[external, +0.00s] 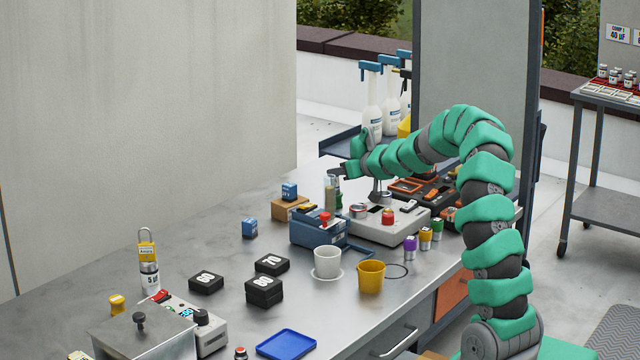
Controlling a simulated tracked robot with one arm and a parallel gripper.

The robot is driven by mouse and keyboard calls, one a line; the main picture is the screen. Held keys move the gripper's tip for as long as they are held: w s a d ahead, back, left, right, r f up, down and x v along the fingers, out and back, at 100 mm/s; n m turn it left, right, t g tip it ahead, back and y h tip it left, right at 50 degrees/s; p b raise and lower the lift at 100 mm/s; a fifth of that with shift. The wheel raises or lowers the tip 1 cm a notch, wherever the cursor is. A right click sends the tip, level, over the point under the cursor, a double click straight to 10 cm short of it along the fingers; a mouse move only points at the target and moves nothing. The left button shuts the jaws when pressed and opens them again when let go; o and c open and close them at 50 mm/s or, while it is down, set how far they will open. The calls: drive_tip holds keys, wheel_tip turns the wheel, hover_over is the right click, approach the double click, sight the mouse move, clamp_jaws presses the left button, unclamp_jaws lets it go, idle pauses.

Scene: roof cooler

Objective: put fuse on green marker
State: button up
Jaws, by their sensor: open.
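My gripper (345,173) is open at the end of the green-covered arm, over the far part of the bench. A slim, pale upright cylinder (331,196) stands just below and left of it; I cannot tell whether they touch. Three small banded cylinders stand at the right edge of the bench: one purple (410,249), one orange-yellow (425,239) and one with a green band (437,229). I cannot tell for certain which thing is the fuse. No green marker can be made out clearly; it may be hidden or too small.
A blue device (318,232) and a grey box with a red knob (400,228) stand near the gripper. A white cup (327,263), an orange cup (371,276), black weights (264,291) and a blue tray (287,345) lie nearer. The bench's left middle is mostly clear.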

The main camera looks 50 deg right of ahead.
drive_tip(key=v, duration=0.8)
drive_tip(key=shift+s+r+b, duration=0.15)
drive_tip(key=shift+s+b, duration=0.15)
drive_tip(key=shift+b, duration=0.15)
drive_tip(key=shift+a, duration=0.15)
drive_tip(key=s+a+r, duration=0.1)
drive_tip(key=a+r, duration=0.7)
drive_tip(key=r, duration=0.5)
drive_tip(key=a+r, duration=0.8)
drive_tip(key=r, duration=0.5)
drive_tip(key=s+a+r+n+t+y, duration=0.1)
drive_tip(key=s+a+r, duration=0.6)
drive_tip(key=a, duration=0.3)
drive_tip(key=s+a+r+n+t+y, duration=0.1)
drive_tip(key=s+a+r, duration=0.6)
drive_tip(key=a+r, duration=0.2)
drive_tip(key=shift+a+r+y, duration=0.25)
drive_tip(key=shift+a+y, duration=0.05)
drive_tip(key=shift+a, duration=0.35)
